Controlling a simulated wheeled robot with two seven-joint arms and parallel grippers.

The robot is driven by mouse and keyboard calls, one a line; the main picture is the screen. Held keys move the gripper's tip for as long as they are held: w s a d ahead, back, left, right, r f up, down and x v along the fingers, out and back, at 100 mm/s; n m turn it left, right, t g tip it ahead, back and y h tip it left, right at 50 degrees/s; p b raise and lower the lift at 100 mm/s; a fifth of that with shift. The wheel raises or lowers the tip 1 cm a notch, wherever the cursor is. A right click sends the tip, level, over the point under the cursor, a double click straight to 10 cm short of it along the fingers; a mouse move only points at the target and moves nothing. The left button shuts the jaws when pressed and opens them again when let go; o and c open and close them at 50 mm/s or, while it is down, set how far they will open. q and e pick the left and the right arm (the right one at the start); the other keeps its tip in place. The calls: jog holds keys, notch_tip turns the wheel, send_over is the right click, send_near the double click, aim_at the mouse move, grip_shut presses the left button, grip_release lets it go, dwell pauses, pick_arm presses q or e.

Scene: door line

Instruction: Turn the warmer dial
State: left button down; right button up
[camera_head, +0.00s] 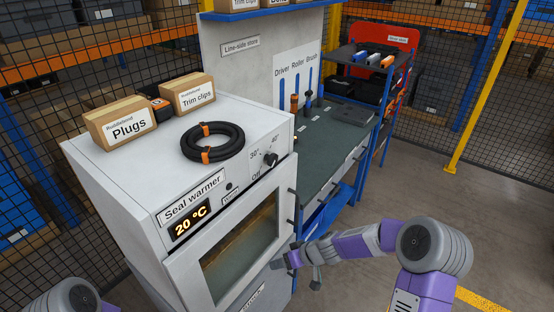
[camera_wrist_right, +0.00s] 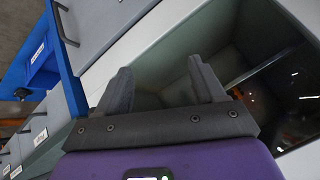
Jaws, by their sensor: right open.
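The seal warmer (camera_head: 120,185) is a pale cabinet with a glass-fronted door and an amber display (camera_head: 190,222) reading 20 °C. Its black dial (camera_head: 270,159) is on the sloped panel at the upper right, among the marks 30°, a higher one that is hard to read, and Off. Its exact setting is too small to tell. My right gripper (camera_head: 282,262) is low by the door's right side, well below the dial. In the right wrist view its two fingers (camera_wrist_right: 162,88) are apart and empty, with the window behind them. The dial is not recognisable there. My left gripper is out of view.
A black hose coil (camera_head: 213,142) and cartons marked Plugs (camera_head: 122,124) and Trim clips (camera_head: 188,94) are on top of the warmer. A door handle (camera_head: 291,207) juts out at the right. A green-topped bench (camera_head: 335,135) adjoins it. Open floor (camera_head: 500,220) lies right.

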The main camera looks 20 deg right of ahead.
aim_at(275, 160)
jog(key=w+d+r+n+t+y+p, duration=0.1)
jog(key=w+d+r+n+t+p, duration=0.15)
jog(key=r, duration=0.85)
jog(key=w+d+r+n+t+p, duration=0.1)
jog(key=w+r+p, duration=0.25)
jog(key=r, duration=0.75)
jog(key=w+d+r+n+t+y+p, duration=0.1)
jog(key=w+d+r+t+p, duration=0.2)
jog(key=r, duration=0.7)
jog(key=shift+g, duration=0.45)
jog(key=p+x, duration=0.1)
jog(key=x, duration=0.1)
jog(key=p+x, duration=0.1)
jog(key=x, duration=0.1)
jog(key=a+p+x, duration=0.1)
jog(key=x, duration=0.1)
jog(key=shift+a+r+p, duration=0.15)
jog(key=shift+r+p, duration=0.1)
jog(key=shift+p, duration=0.1)
jog(key=shift+w+a+f, duration=0.35)
jog(key=shift+w, duration=0.1)
jog(key=shift+c, duration=0.3)
jog(key=c, duration=1)
